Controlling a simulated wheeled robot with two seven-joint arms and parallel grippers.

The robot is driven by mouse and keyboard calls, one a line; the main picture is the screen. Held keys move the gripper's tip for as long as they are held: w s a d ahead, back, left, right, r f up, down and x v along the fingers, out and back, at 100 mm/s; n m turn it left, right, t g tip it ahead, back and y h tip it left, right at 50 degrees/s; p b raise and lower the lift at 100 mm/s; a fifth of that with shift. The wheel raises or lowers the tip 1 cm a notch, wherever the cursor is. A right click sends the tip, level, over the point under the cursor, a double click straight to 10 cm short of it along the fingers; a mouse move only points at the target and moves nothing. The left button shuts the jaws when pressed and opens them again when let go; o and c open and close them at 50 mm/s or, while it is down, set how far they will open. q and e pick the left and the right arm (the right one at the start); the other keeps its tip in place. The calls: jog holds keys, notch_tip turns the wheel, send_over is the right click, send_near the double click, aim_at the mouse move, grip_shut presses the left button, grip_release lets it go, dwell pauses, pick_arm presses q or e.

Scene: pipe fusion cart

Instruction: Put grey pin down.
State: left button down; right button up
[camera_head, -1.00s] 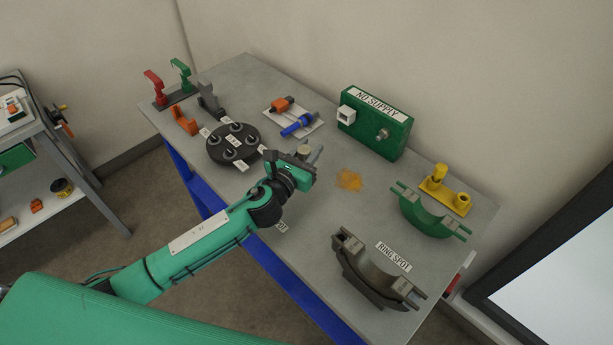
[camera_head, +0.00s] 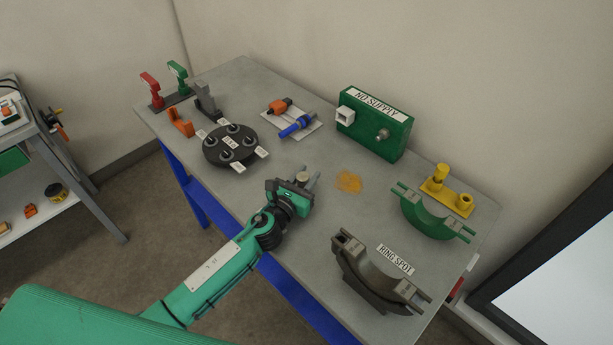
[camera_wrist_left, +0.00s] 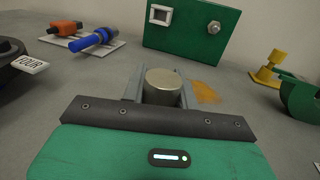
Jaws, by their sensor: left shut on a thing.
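My left gripper (camera_head: 309,182) is over the middle of the grey table, near its front edge. It is shut on the grey pin (camera_head: 303,177), a short metal cylinder. In the left wrist view the pin (camera_wrist_left: 163,87) stands upright between the two grey fingers of my left gripper (camera_wrist_left: 162,76), its round top showing. Its lower end is hidden by the gripper body, so I cannot tell whether it touches the table (camera_head: 335,215). My right gripper is not in view.
A black round holder (camera_head: 214,155) with several pegs lies left of the gripper. A green box (camera_head: 376,139) stands at the back. An orange patch (camera_head: 348,182) is just right. Grey (camera_head: 373,275) and green (camera_head: 428,217) half-ring clamps and a yellow stand (camera_head: 447,190) are further right.

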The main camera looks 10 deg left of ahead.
pick_arm(q)
jog(key=shift+f, duration=0.2)
jog(key=c, duration=1.1)
grip_release()
jog(key=shift+r, duration=0.2)
jog(key=b+v, duration=0.2)
jog(key=v, duration=0.8)
jog(key=shift+s+a, duration=0.1)
jog(key=shift+s, duration=0.3)
jog(key=shift+s+a, duration=0.2)
jog(key=shift+s, duration=0.3)
